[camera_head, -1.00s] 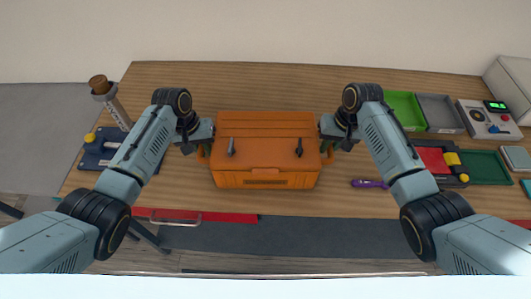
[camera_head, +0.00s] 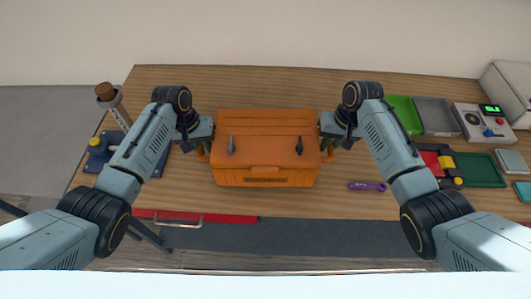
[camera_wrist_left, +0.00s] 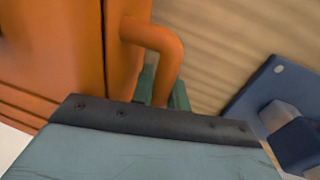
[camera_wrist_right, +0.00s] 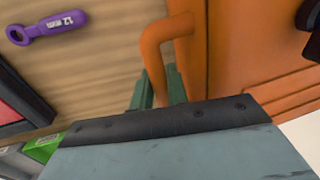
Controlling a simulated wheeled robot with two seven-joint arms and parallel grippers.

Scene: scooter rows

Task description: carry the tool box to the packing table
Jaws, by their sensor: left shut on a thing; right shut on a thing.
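The orange tool box (camera_head: 266,178) with two dark latches is in the middle of the head view, level, over the wooden table (camera_head: 270,88). My left gripper (camera_head: 205,148) is shut on its left handle, which shows in the left wrist view (camera_wrist_left: 160,42). My right gripper (camera_head: 327,145) is shut on its right handle, which shows in the right wrist view (camera_wrist_right: 160,45). The box seems slightly raised, but its underside and any gap to the table are hidden. I cannot pick out a separate packing table.
A purple spanner (camera_head: 367,186) lies right of the box. A blue fixture (camera_head: 102,150) and a grey cylinder with brown top (camera_head: 108,94) stand left.

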